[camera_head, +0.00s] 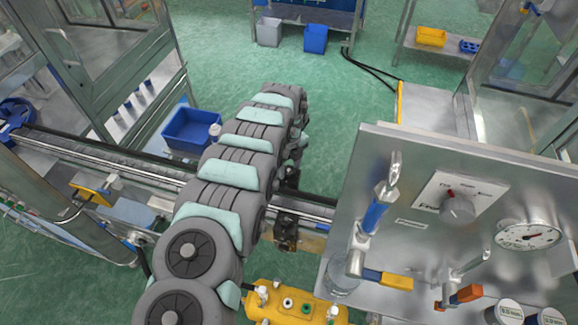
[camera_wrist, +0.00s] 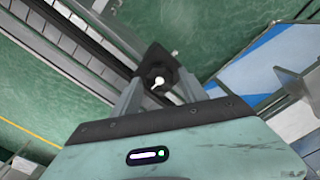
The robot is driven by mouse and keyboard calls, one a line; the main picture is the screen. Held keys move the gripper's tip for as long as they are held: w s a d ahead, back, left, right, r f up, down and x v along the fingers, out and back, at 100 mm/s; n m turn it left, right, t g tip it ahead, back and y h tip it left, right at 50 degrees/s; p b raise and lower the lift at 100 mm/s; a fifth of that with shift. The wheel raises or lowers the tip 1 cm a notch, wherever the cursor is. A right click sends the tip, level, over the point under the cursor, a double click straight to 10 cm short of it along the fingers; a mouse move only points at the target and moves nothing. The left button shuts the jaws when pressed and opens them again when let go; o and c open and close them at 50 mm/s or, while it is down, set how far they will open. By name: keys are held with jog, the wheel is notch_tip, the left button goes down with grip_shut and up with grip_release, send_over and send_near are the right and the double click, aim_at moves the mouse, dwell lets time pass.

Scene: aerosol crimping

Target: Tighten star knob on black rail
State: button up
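The black star knob (camera_wrist: 155,66) shows in the wrist view, with a bright spot at its middle. The two grey fingers of my gripper (camera_wrist: 158,88) stand apart, with the knob between or just beyond their tips. I cannot tell whether they touch it. The black rail (camera_wrist: 85,38) runs diagonally past the knob at the upper left. In the head view the rail (camera_head: 100,152) crosses from the left behind my arm, and a black clamp (camera_head: 287,228) sits on it. My gripper is mostly hidden behind my arm there, and I cannot make out the knob clearly.
A metal control panel (camera_head: 405,225) with valves and a gauge (camera_head: 528,235) stands close on the right. A yellow unit (camera_head: 297,302) is below the rail. A blue bin (camera_head: 190,130) lies beyond the rail. Green floor (camera_head: 340,125) beyond is open.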

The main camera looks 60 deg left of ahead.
aim_at(289, 170)
jog(key=shift+o, duration=0.7)
jog(key=shift+r, duration=0.1)
notch_tip(289, 170, up, 11)
jog(key=shift+b, duration=0.35)
jog(key=shift+f, duration=0.2)
